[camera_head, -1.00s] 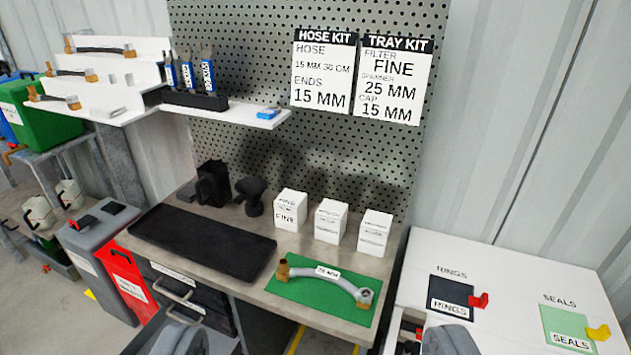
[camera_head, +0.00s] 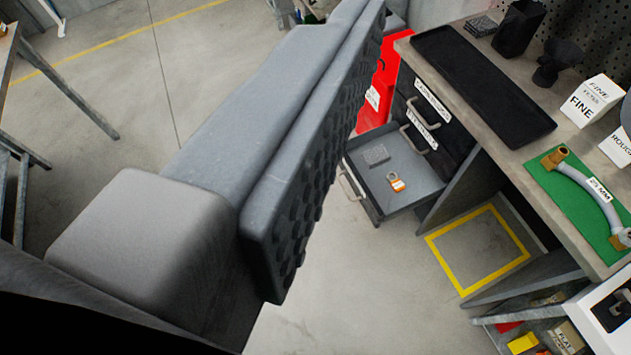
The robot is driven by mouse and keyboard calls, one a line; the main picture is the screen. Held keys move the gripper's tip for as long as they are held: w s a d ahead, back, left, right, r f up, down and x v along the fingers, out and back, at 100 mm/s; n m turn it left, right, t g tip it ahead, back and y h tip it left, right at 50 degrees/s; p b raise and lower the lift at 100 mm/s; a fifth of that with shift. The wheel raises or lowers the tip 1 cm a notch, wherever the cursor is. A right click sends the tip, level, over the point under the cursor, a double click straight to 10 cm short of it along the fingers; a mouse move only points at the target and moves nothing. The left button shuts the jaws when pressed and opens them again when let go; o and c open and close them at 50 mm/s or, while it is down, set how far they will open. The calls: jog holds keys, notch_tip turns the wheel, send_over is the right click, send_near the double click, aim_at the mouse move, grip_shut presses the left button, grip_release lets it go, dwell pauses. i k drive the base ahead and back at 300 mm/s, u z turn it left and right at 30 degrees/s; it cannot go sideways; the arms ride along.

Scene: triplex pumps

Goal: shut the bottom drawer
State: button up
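The bottom drawer (camera_head: 420,188) of the bench's drawer unit is pulled out, to the right of centre. Its front handle (camera_head: 349,184) faces left, toward my gripper. An orange-and-silver padlock (camera_head: 396,181) and a small grey textured block (camera_head: 376,154) lie inside it. My gripper (camera_head: 310,130) shows as one large grey finger with a black studded pad, close to the camera. The pad faces right with nothing against it; the other finger is out of frame. The finger covers the floor left of the drawer, and I cannot tell its distance from the handle.
The labelled drawers (camera_head: 430,118) above are shut, with projecting handles. The bench top holds a black tray (camera_head: 480,85), a green mat (camera_head: 565,195) with a hose, and white boxes. A red bin (camera_head: 380,85) stands behind the drawer. Floor in front is clear.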

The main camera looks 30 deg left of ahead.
aim_at(380, 202)
jog(key=u, duration=0.15)
jog(key=k, duration=1.1)
jog(key=u, duration=0.45)
jog(key=i, duration=1.4)
jog(key=z, duration=0.5)
jog(key=i, duration=0.55)
jog(key=z, duration=0.45)
